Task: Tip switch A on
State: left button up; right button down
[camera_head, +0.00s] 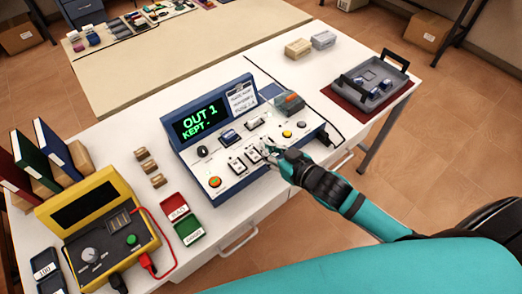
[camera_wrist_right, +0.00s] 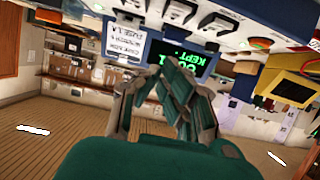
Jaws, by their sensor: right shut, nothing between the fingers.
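The blue test console (camera_head: 186,151) stands on the white table. Its green screen (camera_head: 200,119) reads "OUT 1" and "KEPT -". Two small white switch plates (camera_head: 236,164) and (camera_head: 253,155) sit low on its sloped panel; their letters are too small to read, so I cannot tell which is switch A. My right gripper (camera_head: 269,151) is shut and empty, at the panel just right of these plates, hiding part of it. I cannot tell whether it touches a switch. In the wrist view its fingers (camera_wrist_right: 170,88) are close together before the screen (camera_wrist_right: 183,65). My left gripper is out of view.
The panel also carries a red-orange button (camera_head: 214,182), a black knob (camera_head: 202,151) and a yellow button (camera_head: 287,133). A yellow meter (camera_head: 97,232) with a red lead stands left. A grey tray (camera_head: 378,85) sits on the right.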

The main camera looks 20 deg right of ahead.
aim_at(262, 162)
jog(key=x, duration=0.4)
jog(key=shift+r+p, duration=0.15)
jog(key=shift+p, duration=0.15)
notch_tip(262, 162, down, 3)
jog(key=shift+r, duration=0.1)
jog(key=shift+s+f, duration=0.15)
jog(key=shift+f, duration=0.6)
jog(key=shift+f, duration=0.15)
jog(key=shift+s+d+f+p, duration=0.1)
jog(key=shift+s+f+p, duration=0.15)
jog(key=shift+f, duration=0.25)
jog(key=shift+w+r, duration=0.1)
jog(key=shift+r, duration=0.2)
